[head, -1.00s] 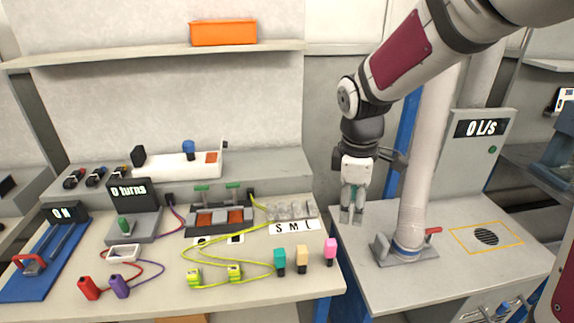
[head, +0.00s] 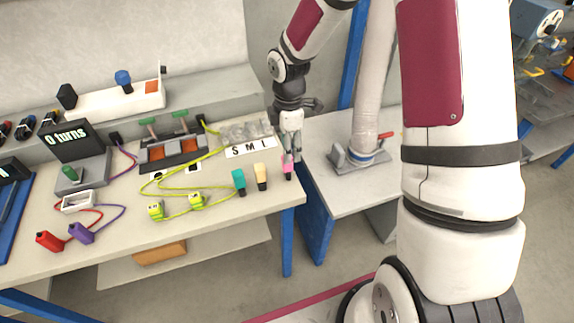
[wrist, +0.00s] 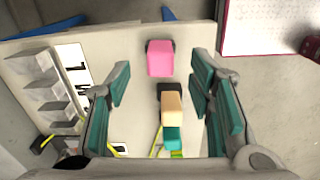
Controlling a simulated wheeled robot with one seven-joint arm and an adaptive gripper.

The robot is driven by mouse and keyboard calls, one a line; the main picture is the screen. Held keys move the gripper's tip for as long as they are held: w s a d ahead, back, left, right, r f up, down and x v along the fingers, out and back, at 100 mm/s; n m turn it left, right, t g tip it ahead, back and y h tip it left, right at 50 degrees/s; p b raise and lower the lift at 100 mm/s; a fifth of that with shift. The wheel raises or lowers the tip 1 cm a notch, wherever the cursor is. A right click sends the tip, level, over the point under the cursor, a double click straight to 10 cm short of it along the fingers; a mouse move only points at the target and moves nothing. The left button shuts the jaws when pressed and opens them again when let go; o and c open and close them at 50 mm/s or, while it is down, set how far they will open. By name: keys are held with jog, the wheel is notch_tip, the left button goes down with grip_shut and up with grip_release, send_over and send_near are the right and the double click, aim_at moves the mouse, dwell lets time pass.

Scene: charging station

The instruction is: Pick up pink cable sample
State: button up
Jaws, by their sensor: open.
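The pink cable sample (head: 287,168) is a small pink block with a dark base. It stands at the right front corner of the workbench, at the end of a row with the beige sample (head: 261,175) and the teal sample (head: 239,180). My gripper (head: 291,152) is right over the pink sample and partly hides its top. In the wrist view the pink sample (wrist: 160,58) lies between my open teal-padded fingers (wrist: 160,88), toward the far side. The beige sample (wrist: 171,107) and teal sample (wrist: 172,137) also show between the fingers.
The yellow-green cable with its connectors (head: 196,200) lies left of the samples. The bench's right edge is close, with a gap before the second bench (head: 345,195).

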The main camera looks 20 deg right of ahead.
aim_at(287, 166)
jog(key=shift+a+f, duration=0.15)
jog(key=shift+f, duration=2.65)
grip_shut()
